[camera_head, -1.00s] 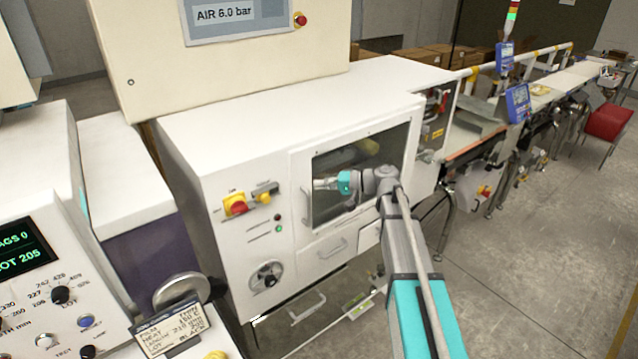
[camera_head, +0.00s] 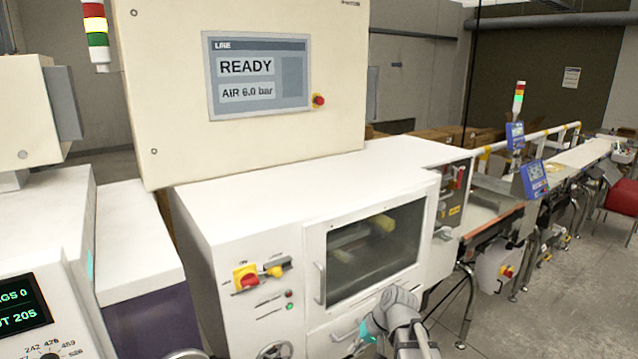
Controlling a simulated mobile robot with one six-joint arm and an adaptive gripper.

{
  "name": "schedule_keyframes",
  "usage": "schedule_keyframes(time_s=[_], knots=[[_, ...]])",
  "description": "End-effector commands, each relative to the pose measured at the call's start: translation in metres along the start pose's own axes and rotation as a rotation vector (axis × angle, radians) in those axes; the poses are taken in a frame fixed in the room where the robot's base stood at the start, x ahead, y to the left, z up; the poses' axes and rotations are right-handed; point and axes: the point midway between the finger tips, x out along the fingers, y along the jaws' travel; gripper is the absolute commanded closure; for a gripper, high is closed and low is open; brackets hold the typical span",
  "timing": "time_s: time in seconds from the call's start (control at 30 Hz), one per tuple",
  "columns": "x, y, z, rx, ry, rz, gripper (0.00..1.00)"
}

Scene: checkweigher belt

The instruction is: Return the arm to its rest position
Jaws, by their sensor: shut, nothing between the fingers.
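My arm's grey wrist joints (camera_head: 397,303) show at the bottom centre of the head view, in front of the lower part of the white cabinet. A teal band (camera_head: 369,331) sits at the wrist's left side. The fingers of my gripper cannot be made out; they lie below the picture's edge or behind the wrist. Nothing is seen held.
A panel (camera_head: 258,80) reads READY, AIR 6.0 bar. A conveyor line (camera_head: 575,158) runs off right. Open floor (camera_head: 590,290) lies at right.

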Motion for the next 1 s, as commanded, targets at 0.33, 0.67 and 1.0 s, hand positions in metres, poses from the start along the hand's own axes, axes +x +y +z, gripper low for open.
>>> schedule_keyframes(time_s=[0.33, 0.67, 1.0], knots=[[0.009, 0.068, 0.074, 0.012, -0.057, 0.39, 1.0], [0.002, 0.09, 0.092, 0.019, -0.071, 0.525, 1.0], [0.003, 0.09, 0.092, 0.019, -0.07, 0.524, 1.0]])
